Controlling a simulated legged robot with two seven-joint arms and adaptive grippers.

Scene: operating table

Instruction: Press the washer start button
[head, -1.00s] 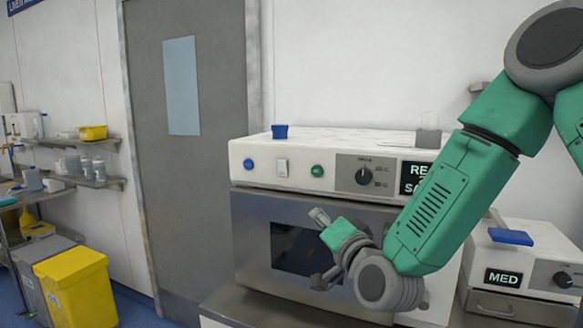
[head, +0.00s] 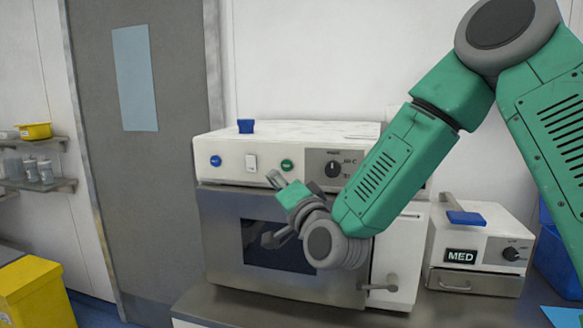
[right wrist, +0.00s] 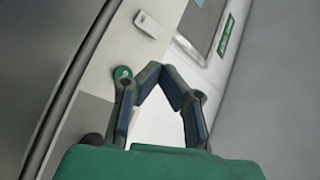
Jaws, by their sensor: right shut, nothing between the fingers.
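The white and steel washer (head: 230,230) stands in the middle of the head view. Its front panel carries a blue button (head: 215,160), a white switch (head: 252,163), a green button (head: 287,165) and a black knob (head: 333,168). The button labels are too small to read. My right gripper (head: 272,177) is shut and empty, in front of the panel, just below and left of the green button in the head view. In the right wrist view the green button (right wrist: 122,72) lies beside the left finger of the shut gripper (right wrist: 160,68). Contact cannot be told. My left gripper is not in view.
A blue block (head: 245,126) sits on the washer's top. A yellow bin (head: 38,290) and a grey door (head: 150,200) are to the left.

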